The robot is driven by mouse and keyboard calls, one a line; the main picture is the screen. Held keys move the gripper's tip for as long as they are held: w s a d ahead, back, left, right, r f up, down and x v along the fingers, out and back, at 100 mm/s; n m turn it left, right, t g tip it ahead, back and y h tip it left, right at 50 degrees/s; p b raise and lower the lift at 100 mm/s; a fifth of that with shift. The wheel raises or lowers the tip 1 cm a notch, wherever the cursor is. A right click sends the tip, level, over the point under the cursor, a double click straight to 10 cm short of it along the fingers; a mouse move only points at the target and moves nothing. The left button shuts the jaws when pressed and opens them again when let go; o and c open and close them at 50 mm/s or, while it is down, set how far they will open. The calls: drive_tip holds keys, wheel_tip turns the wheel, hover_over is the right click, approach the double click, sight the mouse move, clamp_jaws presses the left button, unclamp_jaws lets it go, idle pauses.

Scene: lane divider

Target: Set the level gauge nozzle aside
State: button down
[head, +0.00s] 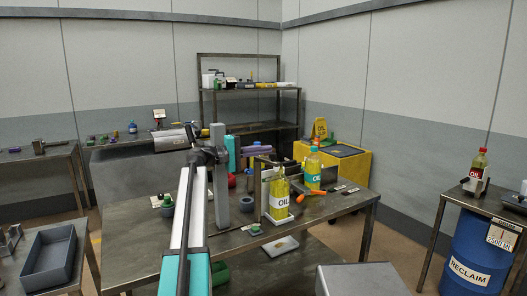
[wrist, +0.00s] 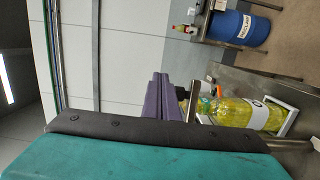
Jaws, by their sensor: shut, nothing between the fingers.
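My gripper (head: 268,149) has purple fingers and is held above the back of the middle workbench. In the wrist view the purple fingers (wrist: 164,82) are pressed together with nothing between them. I cannot tell for certain which object is the level gauge nozzle. A small orange piece (head: 300,198) lies beside the yellow oil bottles. The nearer oil bottle (head: 279,201) stands upright on a white base, and it also shows in the wrist view (wrist: 235,113). A second oil bottle (head: 313,172) with a teal cap stands behind it, right of an upright divider plate (head: 266,190).
A grey post (head: 219,180) rises from the workbench (head: 180,250). A white tray (head: 280,245) lies on or below its front. A blue drum (head: 470,252) stands under a table at right. A grey bin (head: 48,256) is at left. A shelf (head: 245,90) stands behind.

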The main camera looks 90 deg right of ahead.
drive_tip(key=a+b, duration=0.1)
drive_tip(key=a, duration=0.8)
drive_tip(key=shift+w+r, duration=0.35)
drive_tip(key=shift+r, duration=0.1)
